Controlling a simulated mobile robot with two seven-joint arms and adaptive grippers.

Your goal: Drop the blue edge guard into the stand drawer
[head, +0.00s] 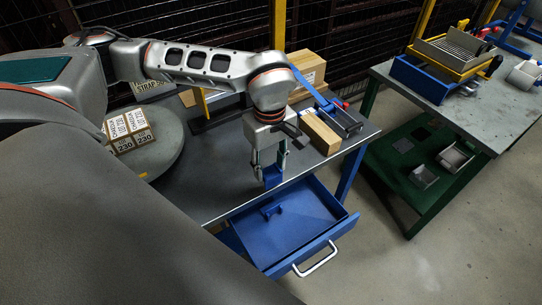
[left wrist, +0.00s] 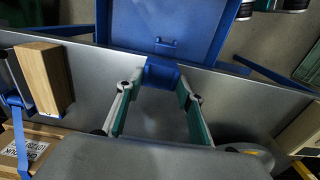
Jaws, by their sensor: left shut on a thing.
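My left gripper (head: 270,172) is shut on the blue edge guard (head: 273,178), a small blue part. It hangs from the fingertips by the front edge of the grey stand top. In the left wrist view the guard (left wrist: 160,72) sits between the teal-padded fingertips (left wrist: 160,88), over that edge. The blue stand drawer (head: 318,240) is pulled open below and in front, with a silver handle. A small blue piece (head: 271,210) lies inside the drawer near its back; it also shows in the wrist view (left wrist: 165,43). My right gripper is not in view.
A wooden block (head: 321,133) and a blue tool with a red part (head: 325,97) stand on the right of the stand top. Labelled boxes (head: 128,130) lie on a round table at left. A green bench (head: 440,110) stands at right. Most of the drawer floor is clear.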

